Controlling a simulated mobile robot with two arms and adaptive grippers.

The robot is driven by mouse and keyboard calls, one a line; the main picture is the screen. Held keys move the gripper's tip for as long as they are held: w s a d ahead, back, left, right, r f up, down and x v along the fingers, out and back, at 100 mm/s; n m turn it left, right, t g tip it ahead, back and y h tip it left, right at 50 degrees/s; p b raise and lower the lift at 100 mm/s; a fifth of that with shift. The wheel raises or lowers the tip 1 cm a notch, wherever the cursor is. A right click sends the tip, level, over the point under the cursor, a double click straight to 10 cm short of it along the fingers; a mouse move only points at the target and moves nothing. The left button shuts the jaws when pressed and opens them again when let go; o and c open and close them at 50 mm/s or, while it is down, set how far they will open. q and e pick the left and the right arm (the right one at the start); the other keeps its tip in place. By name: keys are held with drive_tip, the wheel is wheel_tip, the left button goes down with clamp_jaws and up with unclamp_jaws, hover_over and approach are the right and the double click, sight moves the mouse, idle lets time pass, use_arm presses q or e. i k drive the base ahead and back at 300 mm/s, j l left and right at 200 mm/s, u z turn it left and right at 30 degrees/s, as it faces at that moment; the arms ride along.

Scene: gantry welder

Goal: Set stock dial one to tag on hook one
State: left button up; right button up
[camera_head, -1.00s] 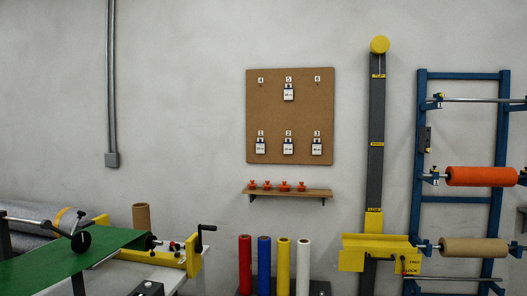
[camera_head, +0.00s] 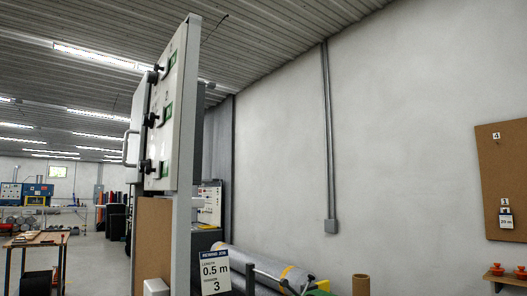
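A tall pale panel (camera_head: 186,118) stands left of centre, seen steeply from the side. Its face carries black knobs, an upper one (camera_head: 156,74), a middle one (camera_head: 151,119) and a lower one (camera_head: 146,165), beside green windows. I cannot read the dial settings or tell which is stock dial one. At the right edge, a white tag (camera_head: 506,219) hangs on the cork board (camera_head: 489,165) under the hook label 1; its small print seems to read 20 m. Neither of my grippers is in view.
A card (camera_head: 215,272) reading 0.5 m and 3 stands below the panel. A shelf (camera_head: 507,279) with orange knobs is at the lower right. A workbench (camera_head: 38,239) stands far left, with open floor nearby.

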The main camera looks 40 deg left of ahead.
sight(153, 77)
drive_tip(key=u, duration=2)
